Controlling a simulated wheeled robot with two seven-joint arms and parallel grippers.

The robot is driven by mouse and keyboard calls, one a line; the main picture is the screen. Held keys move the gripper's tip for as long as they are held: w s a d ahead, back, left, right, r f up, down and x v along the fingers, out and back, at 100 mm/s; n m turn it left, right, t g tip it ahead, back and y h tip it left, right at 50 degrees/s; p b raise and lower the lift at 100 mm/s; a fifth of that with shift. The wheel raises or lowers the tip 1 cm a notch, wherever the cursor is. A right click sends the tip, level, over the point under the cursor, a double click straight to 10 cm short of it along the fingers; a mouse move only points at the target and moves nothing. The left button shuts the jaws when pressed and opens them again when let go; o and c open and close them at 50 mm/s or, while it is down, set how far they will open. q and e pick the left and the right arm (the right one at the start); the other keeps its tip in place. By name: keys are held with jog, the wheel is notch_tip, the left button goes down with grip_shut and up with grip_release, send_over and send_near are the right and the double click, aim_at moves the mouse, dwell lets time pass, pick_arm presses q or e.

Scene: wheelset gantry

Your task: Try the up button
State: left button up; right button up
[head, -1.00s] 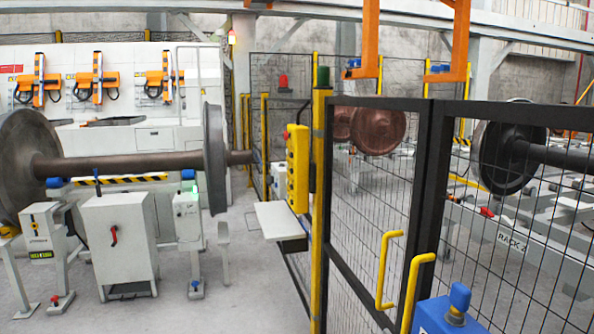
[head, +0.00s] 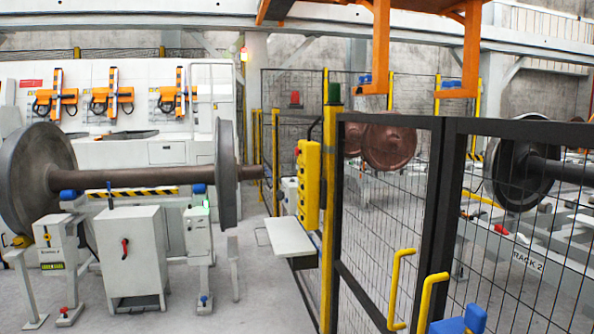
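A yellow push-button pendant box (head: 308,185) hangs upright beside a yellow post (head: 331,215) near the middle of the head view. Its buttons are small, and I cannot tell which one is the up button. A red button sits near its top left. Neither of my grippers shows in this view.
A black mesh fence gate (head: 437,220) with yellow handles (head: 400,290) fills the right foreground. A small white shelf (head: 289,237) sticks out below the pendant. A wheelset (head: 130,176) rests on stands at left, beside a white cabinet (head: 131,258). Orange hooks (head: 473,50) hang overhead. Grey floor lies open left of the shelf.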

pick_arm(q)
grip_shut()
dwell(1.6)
